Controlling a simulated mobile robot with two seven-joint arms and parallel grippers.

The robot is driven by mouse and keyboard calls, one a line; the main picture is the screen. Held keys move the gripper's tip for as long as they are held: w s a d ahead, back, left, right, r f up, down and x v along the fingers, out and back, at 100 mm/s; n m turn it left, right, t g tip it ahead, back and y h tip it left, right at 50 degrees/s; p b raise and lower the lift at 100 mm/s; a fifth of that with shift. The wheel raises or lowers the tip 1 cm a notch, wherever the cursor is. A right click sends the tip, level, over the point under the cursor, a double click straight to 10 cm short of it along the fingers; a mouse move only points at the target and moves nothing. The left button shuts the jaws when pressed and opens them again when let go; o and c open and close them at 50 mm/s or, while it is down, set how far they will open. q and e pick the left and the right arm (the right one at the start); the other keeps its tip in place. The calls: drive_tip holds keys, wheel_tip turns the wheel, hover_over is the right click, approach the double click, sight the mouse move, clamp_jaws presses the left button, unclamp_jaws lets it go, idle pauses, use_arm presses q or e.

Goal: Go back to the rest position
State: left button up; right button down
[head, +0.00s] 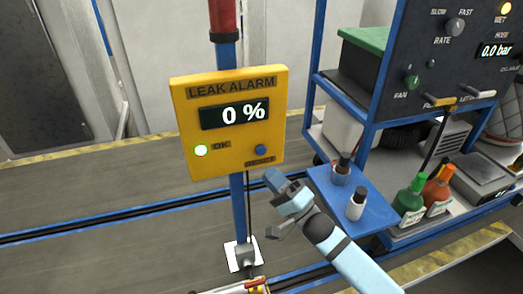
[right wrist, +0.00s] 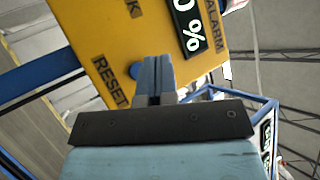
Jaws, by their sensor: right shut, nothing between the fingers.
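The yellow leak alarm box (head: 183,122) is mounted on a blue post. My right gripper (head: 270,177) is shut and empty, just below the button in the head view. In the right wrist view its closed fingers (right wrist: 154,78) point at the box face, beside the blue button (right wrist: 134,71). I cannot tell whether they touch the box. My left gripper is not in view.
A blue-framed cart (head: 368,135) stands at the right with a control panel (head: 440,65). Its blue side shelf (head: 330,187) holds small bottles close to my right arm. Green and orange bottles (head: 410,197) stand behind. Floor to the left is open.

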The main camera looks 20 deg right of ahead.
idle(0.5)
drive_tip(key=s+d+f+n+g+h+p, duration=0.1)
drive_tip(key=s+d+f+n+g+h, duration=0.2)
drive_tip(key=s+f, duration=1.9)
wheel_tip(320, 180, down, 4)
drive_tip(key=n+g+h, duration=0.5)
drive_tip(key=n+h, duration=0.3)
drive_tip(key=n, duration=0.1)
drive_tip(key=shift+s+d+g+p, duration=0.15)
drive_tip(key=shift+s+g+p, duration=0.15)
drive_tip(key=shift+g+p, duration=0.1)
